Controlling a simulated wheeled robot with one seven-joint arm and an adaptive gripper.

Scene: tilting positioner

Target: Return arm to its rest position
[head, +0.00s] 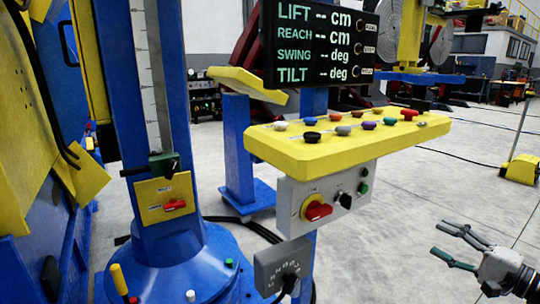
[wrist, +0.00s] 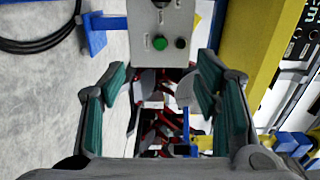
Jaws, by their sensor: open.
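My gripper (head: 457,247) is at the lower right of the head view, its two fingers spread apart with nothing between them. It stands clear of the control panel, to the right of it. In the wrist view my gripper (wrist: 163,105) also shows open, with green pads on both fingers. The yellow control desk (head: 335,150) carries several coloured buttons on top. Below it is a grey switch box (head: 325,200) with a red rotary switch, a black knob and a green button. The box (wrist: 160,25) is at the top of the wrist view, apart from the fingers.
A display (head: 320,45) above the desk shows dashes for lift, reach, swing and tilt. A blue column (head: 155,90) stands at the left on a round base. A grey selector box (head: 283,266) hangs low. Open floor (head: 430,190) lies right of the desk.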

